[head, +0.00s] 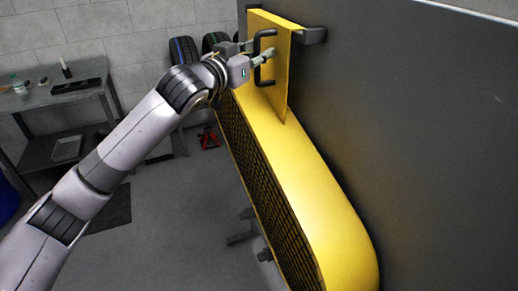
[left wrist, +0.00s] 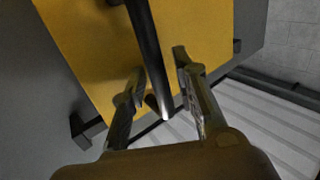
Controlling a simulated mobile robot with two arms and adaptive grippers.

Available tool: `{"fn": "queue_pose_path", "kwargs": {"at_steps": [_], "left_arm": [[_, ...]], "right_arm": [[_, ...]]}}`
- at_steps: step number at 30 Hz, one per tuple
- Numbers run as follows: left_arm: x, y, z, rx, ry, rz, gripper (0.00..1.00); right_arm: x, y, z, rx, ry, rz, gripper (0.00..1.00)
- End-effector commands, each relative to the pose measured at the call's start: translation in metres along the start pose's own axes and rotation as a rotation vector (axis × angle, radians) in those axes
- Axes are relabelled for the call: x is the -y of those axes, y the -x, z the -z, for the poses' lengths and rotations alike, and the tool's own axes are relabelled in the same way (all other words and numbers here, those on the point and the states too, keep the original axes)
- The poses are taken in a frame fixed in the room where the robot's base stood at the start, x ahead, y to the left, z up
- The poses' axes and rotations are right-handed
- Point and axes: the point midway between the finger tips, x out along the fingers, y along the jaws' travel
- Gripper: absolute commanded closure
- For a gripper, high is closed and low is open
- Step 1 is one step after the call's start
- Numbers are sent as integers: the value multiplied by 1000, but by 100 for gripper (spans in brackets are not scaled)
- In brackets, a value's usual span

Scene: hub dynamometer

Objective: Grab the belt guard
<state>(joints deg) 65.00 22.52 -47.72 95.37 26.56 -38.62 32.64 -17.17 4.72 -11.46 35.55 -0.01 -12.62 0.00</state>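The belt guard (head: 300,190) is a long yellow cover with a dark mesh side and a rounded near end. A flat yellow plate at its far end carries a black handle (head: 258,72). My left gripper (head: 257,50) is at that handle, with its fingers on either side of the upright bar. In the left wrist view the dark handle bar (left wrist: 148,45) runs between the two parted fingers (left wrist: 158,68); a gap shows on the right finger's side. The yellow plate (left wrist: 85,40) is behind them. My right gripper is not in view.
A large dark panel (head: 430,140) stands right behind the guard. A grey workbench (head: 60,95) with small items is at the left. Tyres (head: 183,50) stand by the back wall, and a red jack (head: 208,138) is on the floor. The floor between is mostly open.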

Motion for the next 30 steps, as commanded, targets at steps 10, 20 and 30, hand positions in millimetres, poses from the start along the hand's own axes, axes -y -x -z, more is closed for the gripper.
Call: {"fn": "queue_pose_path", "kwargs": {"at_steps": [10,20,30], "left_arm": [[0,0,0,0,0,0,98],[0,0,0,1,0,0,100],[0,0,0,1,0,0,100]], "right_arm": [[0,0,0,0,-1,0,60],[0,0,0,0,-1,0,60],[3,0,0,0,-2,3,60]]}}
